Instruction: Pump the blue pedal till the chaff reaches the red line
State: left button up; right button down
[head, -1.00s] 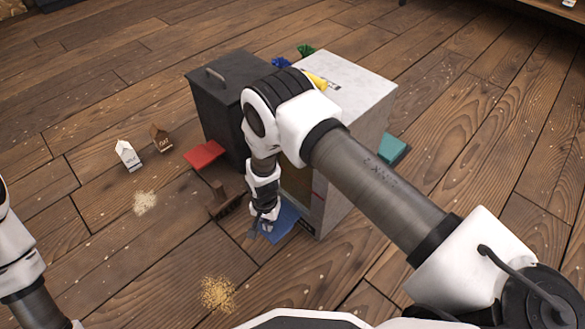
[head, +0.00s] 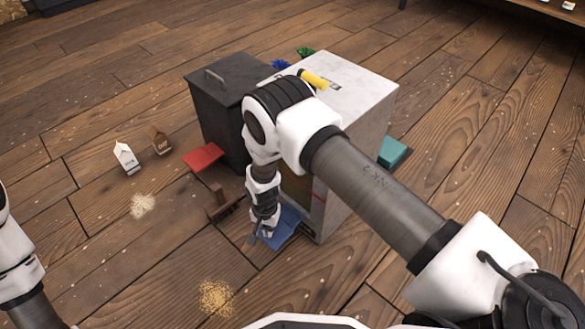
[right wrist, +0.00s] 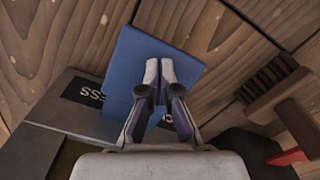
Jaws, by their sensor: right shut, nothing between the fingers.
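The blue pedal (head: 285,226) juts from the foot of a pale grey cabinet (head: 362,92). It also shows as a blue plate in the right wrist view (right wrist: 128,58). My right gripper (head: 258,238) is shut and empty, pointing down over the pedal. In the right wrist view its fingertips (right wrist: 159,70) lie over the blue plate; I cannot tell whether they touch. A small piece of the red line (head: 319,196) shows on the cabinet front. My arm hides most of the front, so the chaff level cannot be read. My left gripper is out of view.
A dark bin (head: 222,95) stands left of the cabinet, with a red pedal (head: 203,157) before it. A brown brush (head: 222,203) lies near the blue pedal. A teal pedal (head: 392,152) is at the right.

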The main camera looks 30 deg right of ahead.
jog(key=shift+f, duration=0.35)
jog(key=shift+r, duration=0.1)
notch_tip(320, 180, up, 9)
jog(key=p, duration=0.7)
